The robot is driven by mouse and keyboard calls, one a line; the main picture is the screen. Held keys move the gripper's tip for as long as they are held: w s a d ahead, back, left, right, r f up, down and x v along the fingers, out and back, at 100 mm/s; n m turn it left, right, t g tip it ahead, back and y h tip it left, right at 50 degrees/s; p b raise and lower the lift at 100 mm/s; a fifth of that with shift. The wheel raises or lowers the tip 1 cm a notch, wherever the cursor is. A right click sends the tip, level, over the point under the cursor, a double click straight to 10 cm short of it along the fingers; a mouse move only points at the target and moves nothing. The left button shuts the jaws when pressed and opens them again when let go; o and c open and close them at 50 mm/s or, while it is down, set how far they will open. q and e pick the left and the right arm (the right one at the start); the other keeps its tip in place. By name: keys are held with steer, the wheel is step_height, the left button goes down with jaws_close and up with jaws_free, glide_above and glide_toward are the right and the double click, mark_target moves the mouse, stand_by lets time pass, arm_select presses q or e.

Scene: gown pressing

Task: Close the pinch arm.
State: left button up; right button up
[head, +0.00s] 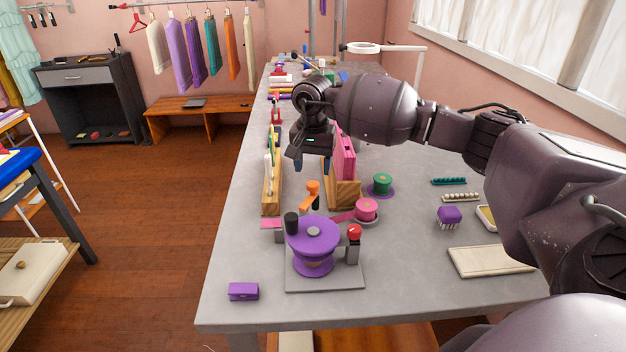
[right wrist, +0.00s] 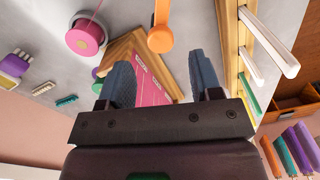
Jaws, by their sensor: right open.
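An orange arm (head: 313,190), which looks like the pinch arm, stands tilted up behind the purple wheel (head: 313,233) of a small device on a grey base plate (head: 340,275). It also shows in the right wrist view (right wrist: 160,38), beyond my fingertips. My right gripper (head: 313,168) is open and empty, above and behind the orange arm and apart from it. Its two blue-grey fingers also show in the right wrist view (right wrist: 162,72). My left gripper is not in view.
A wooden rack (head: 271,190) stands left of my right gripper, and a wooden holder with pink boards (head: 344,160) stands right of it. A pink spool (head: 367,209), a green spool (head: 382,182) and a red knob (head: 354,232) are close by. A purple box (head: 243,291) lies at the front left.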

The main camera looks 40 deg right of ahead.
mark_target(313, 184)
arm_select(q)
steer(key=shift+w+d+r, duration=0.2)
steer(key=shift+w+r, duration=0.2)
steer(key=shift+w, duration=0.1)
arm_select(e)
steer(key=shift+f, duration=2.35)
steer(key=shift+c, duration=0.3)
steer(key=c, duration=0.9)
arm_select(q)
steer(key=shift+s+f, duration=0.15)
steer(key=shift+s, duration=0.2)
